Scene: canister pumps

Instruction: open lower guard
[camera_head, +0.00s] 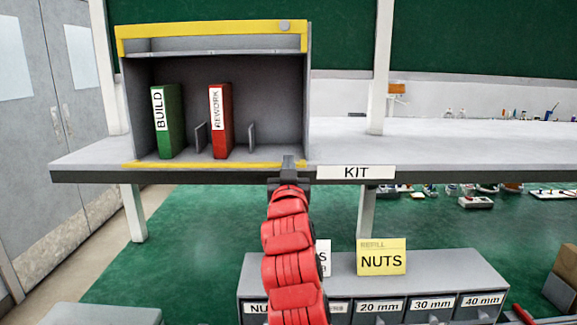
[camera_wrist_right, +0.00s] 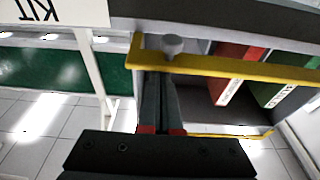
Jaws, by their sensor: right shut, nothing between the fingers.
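A grey box stands on the shelf with its front open. A yellow-edged guard (camera_head: 200,29) runs along its top, with a round grey knob (camera_head: 284,26) at the right end. A thin yellow strip (camera_head: 190,163) runs along its lower front edge. My right gripper (camera_head: 288,162) is shut and empty in front of the box's lower right corner and hides that corner. In the right wrist view, which is upside down, its fingers (camera_wrist_right: 160,85) point at a yellow bar (camera_wrist_right: 240,66) with a grey knob (camera_wrist_right: 172,45); I cannot tell whether they touch. My left gripper is out of view.
A green BUILD binder (camera_head: 170,120) and a red REWORK binder (camera_head: 221,120) stand inside the box. A KIT sign (camera_head: 356,172) is on the shelf edge. The shelf to the right (camera_head: 450,150) is mostly clear.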

